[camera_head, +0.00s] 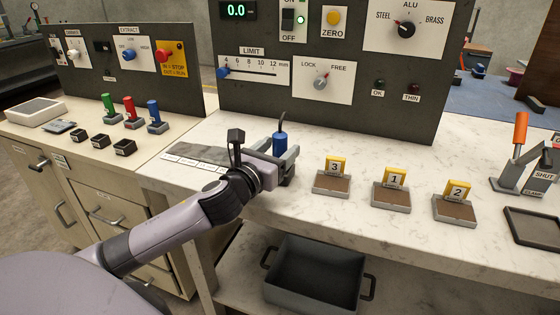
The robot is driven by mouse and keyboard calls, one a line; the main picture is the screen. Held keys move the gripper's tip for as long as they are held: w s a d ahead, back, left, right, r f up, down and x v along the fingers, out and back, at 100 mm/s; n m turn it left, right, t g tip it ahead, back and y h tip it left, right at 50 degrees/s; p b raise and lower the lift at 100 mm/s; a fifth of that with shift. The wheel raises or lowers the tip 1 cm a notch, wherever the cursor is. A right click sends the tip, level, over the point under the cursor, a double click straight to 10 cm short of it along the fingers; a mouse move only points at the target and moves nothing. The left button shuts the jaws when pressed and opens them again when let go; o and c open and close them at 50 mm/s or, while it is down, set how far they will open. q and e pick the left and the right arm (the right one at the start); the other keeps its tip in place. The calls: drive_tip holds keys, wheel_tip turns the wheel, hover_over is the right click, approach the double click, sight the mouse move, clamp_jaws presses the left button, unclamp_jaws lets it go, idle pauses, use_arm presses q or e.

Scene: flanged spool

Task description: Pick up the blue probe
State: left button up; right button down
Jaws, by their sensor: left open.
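A blue probe (279,143) with a dark cable rising from its top stands upright on the pale worktop (240,128), near the foot of the dark control panel. My left gripper (284,160) is open, right at the probe. Its grey jaw parts overlap the probe's lower part in the picture. I cannot tell whether the jaws touch it, and the probe's base is hidden. Another blue handle (153,109) stands in a small holder on the left bench, beside a red handle (130,108) and a green one (108,104). My right gripper is not in view.
Three yellow numbered tags on blocks, 3 (334,168), 1 (396,178) and 2 (457,190), stand to the right. The control panel (255,105) rises close behind. An orange-handled clamp (520,132) is at far right. A grey bin (318,275) sits below.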

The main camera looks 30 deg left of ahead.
use_arm(q)
drive_tip(key=shift+w, duration=0.55)
drive_tip(key=c, duration=1.1)
drive_tip(key=shift+c, duration=0.2)
